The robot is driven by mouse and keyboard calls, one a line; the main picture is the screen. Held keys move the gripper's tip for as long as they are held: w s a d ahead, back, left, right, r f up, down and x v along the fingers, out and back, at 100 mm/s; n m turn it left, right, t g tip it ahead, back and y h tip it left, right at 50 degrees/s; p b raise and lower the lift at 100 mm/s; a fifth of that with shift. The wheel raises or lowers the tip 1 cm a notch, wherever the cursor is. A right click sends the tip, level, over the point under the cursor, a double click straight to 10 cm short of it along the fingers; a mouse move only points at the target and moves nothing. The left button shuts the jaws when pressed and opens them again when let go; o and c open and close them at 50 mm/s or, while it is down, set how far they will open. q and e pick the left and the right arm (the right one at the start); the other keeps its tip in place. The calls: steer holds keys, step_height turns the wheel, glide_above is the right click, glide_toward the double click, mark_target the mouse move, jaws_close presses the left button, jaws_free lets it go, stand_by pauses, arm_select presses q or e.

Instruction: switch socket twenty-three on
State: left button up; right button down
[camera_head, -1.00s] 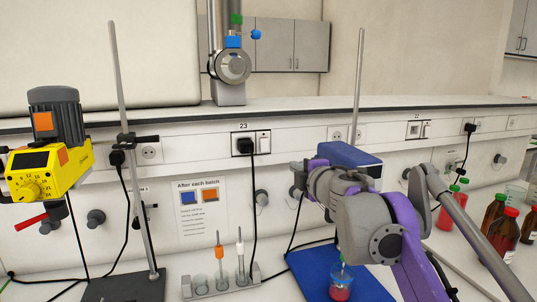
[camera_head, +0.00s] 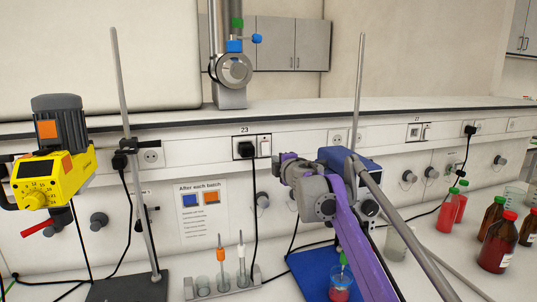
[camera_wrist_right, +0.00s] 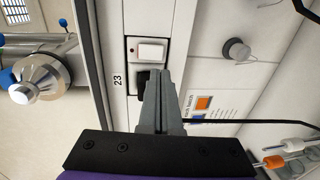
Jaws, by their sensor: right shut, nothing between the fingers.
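Socket 23 (camera_head: 246,158) is on the white wall panel under the shelf, its number printed above it. A black plug (camera_head: 245,148) with a hanging cord sits in its left part. Its white rocker switch (camera_head: 264,146) is at the right part. In the right wrist view, the switch (camera_wrist_right: 150,50) shows with a small red mark at one end. My right gripper (camera_head: 279,158) is shut and empty, just right of the switch in the head view. In the wrist view, its fingertips (camera_wrist_right: 162,72) overlap part of the plug; contact cannot be told. My left gripper is not in view.
A yellow stirrer motor (camera_head: 48,175) and metal stand rods flank the socket. A notice (camera_head: 202,215) hangs below. A rack with pipettes (camera_head: 222,288), a blue-based device (camera_head: 310,280) and red bottles (camera_head: 497,245) stand on the bench. Another socket (camera_head: 414,132) is farther right.

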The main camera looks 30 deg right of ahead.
mark_target(266, 154)
steer(key=p+x, duration=0.1)
steer(key=x, duration=0.7)
steer(key=shift+w+p, duration=0.2)
steer(key=shift+p, duration=0.1)
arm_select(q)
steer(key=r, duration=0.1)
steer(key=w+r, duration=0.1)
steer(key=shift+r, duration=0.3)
arm_select(e)
steer(key=shift+f, duration=0.1)
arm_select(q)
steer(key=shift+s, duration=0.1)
arm_select(e)
steer(key=shift+w+f, duration=0.15)
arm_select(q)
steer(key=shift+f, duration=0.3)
